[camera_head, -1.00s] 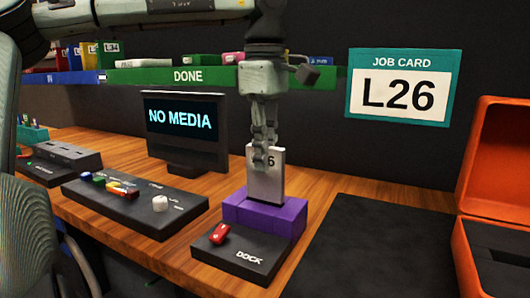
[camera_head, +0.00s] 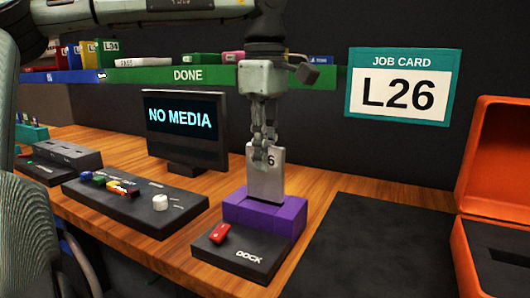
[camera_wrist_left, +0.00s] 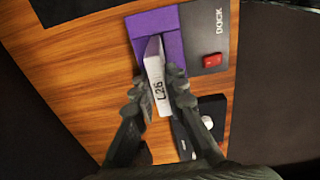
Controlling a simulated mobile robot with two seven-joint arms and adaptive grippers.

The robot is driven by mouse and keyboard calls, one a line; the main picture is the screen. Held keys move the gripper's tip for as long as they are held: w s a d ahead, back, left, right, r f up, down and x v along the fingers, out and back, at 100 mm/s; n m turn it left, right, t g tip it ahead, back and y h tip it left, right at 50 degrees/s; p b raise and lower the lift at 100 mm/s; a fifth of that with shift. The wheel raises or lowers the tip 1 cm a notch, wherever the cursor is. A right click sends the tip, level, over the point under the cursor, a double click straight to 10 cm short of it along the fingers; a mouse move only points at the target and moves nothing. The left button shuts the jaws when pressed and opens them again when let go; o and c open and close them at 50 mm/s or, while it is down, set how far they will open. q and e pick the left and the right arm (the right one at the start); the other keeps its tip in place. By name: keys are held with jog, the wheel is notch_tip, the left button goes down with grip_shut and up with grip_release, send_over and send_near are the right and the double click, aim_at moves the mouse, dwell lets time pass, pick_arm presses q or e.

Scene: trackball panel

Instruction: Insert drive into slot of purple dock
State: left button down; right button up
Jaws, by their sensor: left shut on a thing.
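The drive is a flat silver-white piece (camera_head: 265,183) with a label ending in 6. In the left wrist view the label on the drive (camera_wrist_left: 156,85) reads L26. My left gripper (camera_head: 264,158) is shut on its upper part and holds it upright. The purple dock (camera_head: 264,212) is a block on a black base marked DOCK. The drive's lower end meets the top of the purple block (camera_wrist_left: 170,22); I cannot tell how deep it sits in the slot. My right gripper is not in view.
A red switch (camera_head: 219,233) is on the dock's base. The monitor (camera_head: 182,130) behind shows NO MEDIA. A control panel (camera_head: 130,203) stands left of the dock. A job card (camera_head: 403,84) reads L26. An orange case (camera_head: 462,255) is at right, beyond a dark mat (camera_head: 365,240).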

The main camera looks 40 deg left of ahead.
aim_at(265, 198)
pick_arm(q)
jog(key=shift+f, duration=0.45)
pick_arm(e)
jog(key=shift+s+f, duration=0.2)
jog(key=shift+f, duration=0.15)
pick_arm(q)
jog(key=shift+f+b, duration=1.55)
jog(key=shift+f, duration=0.55)
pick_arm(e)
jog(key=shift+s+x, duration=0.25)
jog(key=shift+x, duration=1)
pick_arm(q)
jog(key=c, duration=1.5)
grip_release()
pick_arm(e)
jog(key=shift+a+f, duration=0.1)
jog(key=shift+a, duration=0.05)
pick_arm(q)
jog(key=shift+o, duration=0.2)
